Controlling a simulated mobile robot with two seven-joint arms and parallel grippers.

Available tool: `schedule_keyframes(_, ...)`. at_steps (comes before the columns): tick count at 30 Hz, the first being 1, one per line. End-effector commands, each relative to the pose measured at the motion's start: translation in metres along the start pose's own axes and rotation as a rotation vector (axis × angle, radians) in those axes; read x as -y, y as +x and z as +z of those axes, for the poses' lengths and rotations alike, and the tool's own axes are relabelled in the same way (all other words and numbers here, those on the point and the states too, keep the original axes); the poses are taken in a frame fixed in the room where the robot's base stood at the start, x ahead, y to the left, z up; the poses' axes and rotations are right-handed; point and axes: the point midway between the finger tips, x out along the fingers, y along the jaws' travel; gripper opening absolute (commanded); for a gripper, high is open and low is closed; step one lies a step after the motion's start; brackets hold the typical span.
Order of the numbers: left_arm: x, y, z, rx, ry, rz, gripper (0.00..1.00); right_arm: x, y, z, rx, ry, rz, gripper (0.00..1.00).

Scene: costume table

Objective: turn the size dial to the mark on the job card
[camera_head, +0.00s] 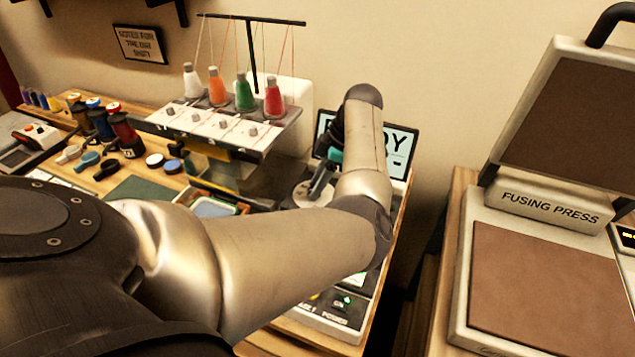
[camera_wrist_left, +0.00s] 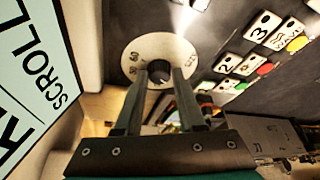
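The size dial is a white disc (camera_wrist_left: 160,52) with a dark knob (camera_wrist_left: 159,72) at its middle, in the left wrist view. Numbers that look like 60 and 50 show at its left, and other print, unclear, shows at its right. In the head view a pale part of the disc (camera_head: 303,193) shows beside my gripper. My left gripper (camera_wrist_left: 161,78) has its fingers apart, one on each side of the knob; I cannot tell whether they touch it. My arm hides much of the panel in the head view. I cannot pick out the job card. My right gripper is not in view.
A screen (camera_head: 402,140) stands behind the dial, partly hidden by my arm. Numbered keys (camera_wrist_left: 263,25) and coloured buttons lie right of the dial in the wrist view. A thread machine (camera_head: 220,125) stands left, and a fusing press (camera_head: 545,270) right, beyond a gap.

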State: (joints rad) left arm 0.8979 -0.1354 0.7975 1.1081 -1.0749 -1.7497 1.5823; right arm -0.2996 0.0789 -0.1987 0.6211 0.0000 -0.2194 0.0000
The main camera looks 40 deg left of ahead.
Motion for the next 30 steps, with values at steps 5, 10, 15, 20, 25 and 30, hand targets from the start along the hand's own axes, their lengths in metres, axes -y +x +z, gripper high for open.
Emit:
schedule_keyframes(5, 0.000, 0.000, 0.000, 0.000, 0.000, 0.000, 0.17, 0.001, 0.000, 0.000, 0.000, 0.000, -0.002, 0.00)
schedule_keyframes(10, 0.000, 0.000, 0.000, 0.000, 0.000, 0.000, 0.00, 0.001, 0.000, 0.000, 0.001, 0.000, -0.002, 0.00)
schedule_keyframes(15, 0.000, 0.000, 0.000, 0.000, 0.000, -0.001, 0.00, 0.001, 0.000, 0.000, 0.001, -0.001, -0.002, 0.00)
schedule_keyframes(20, 0.000, -0.001, 0.000, 0.000, 0.009, 0.003, 0.00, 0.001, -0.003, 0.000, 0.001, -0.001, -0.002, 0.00)
schedule_keyframes(25, 0.001, -0.003, -0.001, -0.001, 0.053, 0.019, 0.00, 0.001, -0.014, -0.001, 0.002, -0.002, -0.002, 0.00)
schedule_keyframes(30, 0.002, -0.005, -0.002, -0.002, 0.145, 0.058, 0.00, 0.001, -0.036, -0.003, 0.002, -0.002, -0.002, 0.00)
